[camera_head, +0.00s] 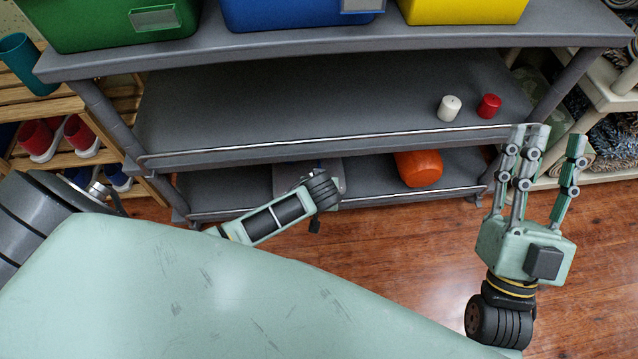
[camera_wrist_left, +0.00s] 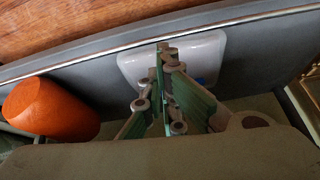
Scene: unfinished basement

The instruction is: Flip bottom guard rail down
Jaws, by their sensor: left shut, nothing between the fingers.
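The bottom guard rail (camera_head: 400,197) is a thin, light metal bar along the front of the lowest grey shelf. In the left wrist view the rail (camera_wrist_left: 90,63) runs slantwise above the fingers, between shelf and floor. I cannot tell whether it is raised or folded. My left gripper (camera_wrist_left: 168,58) is shut and empty, its fingertips close to the rail; contact is unclear. In the head view my left wrist reaches the lowest shelf and hides part of the rail. My right gripper (camera_head: 553,142) is open and empty, fingers up, before the shelf's right end.
An orange cylinder (camera_head: 418,168) lies on the lowest shelf, also visible in the wrist view (camera_wrist_left: 50,108). A white object (camera_wrist_left: 130,68) is behind my left fingers. The middle shelf has its own rail (camera_head: 250,150), a white item (camera_head: 449,108) and a red one (camera_head: 489,106).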

